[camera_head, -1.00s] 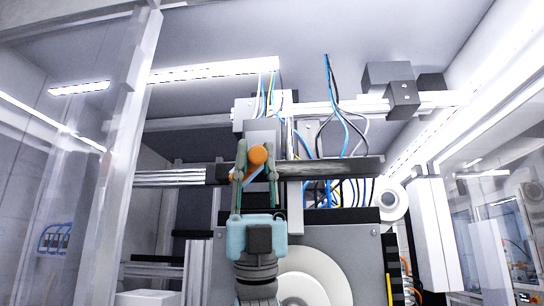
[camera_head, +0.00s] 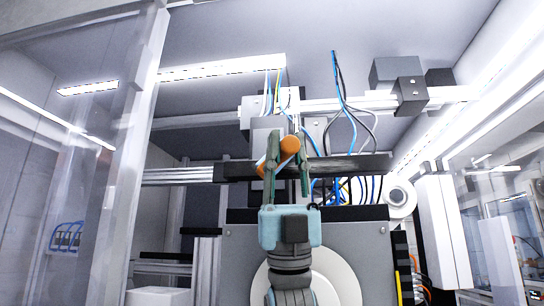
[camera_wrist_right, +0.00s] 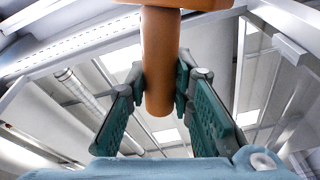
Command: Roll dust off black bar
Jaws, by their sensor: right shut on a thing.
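The black bar (camera_head: 345,166) runs level across the middle of the head view, in front of the machine. Its surface looks greyish and streaked right of my gripper. My right gripper (camera_head: 289,148) is upright in front of the bar, shut on the orange handle of a roller (camera_head: 290,144). In the right wrist view the orange handle (camera_wrist_right: 160,75) lies between both finger pads, with a wider orange part at the top edge. The roller's working face is mostly hidden, so I cannot tell whether it touches the bar. My left gripper is out of view.
Blue, black and yellow cables (camera_head: 345,120) hang behind and above the bar. A large white roll (camera_head: 335,280) sits below, and a smaller white roll (camera_head: 401,198) at the bar's right end. A frame post (camera_head: 133,150) stands left.

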